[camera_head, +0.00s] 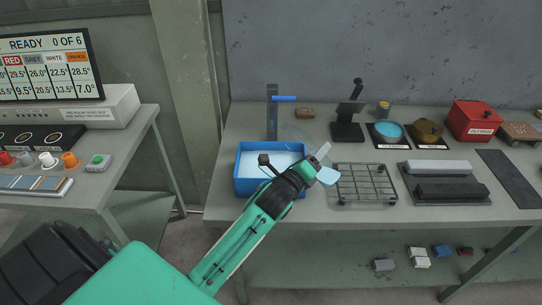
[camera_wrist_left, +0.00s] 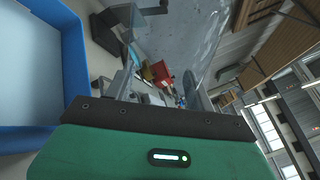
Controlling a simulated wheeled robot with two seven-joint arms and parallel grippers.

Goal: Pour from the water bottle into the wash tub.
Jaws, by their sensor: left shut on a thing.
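The wash tub (camera_head: 242,186) is a blue rectangular basin with a pale inside, at the left end of the workbench. Its blue rim (camera_wrist_left: 74,62) fills the left of the left wrist view. My left gripper (camera_head: 322,164) is at the tub's right edge, above it, and shut on the clear water bottle (camera_head: 296,134). The bottle is see-through and faint, reaching up and left from the fingers towards the tub. It also shows as a clear shape in the left wrist view (camera_wrist_left: 200,45). It looks tilted; its mouth and any stream cannot be made out. My right gripper is not in view.
A wire rack (camera_head: 362,186) lies right of the tub. A blue-handled post (camera_head: 272,112) rises behind the tub.

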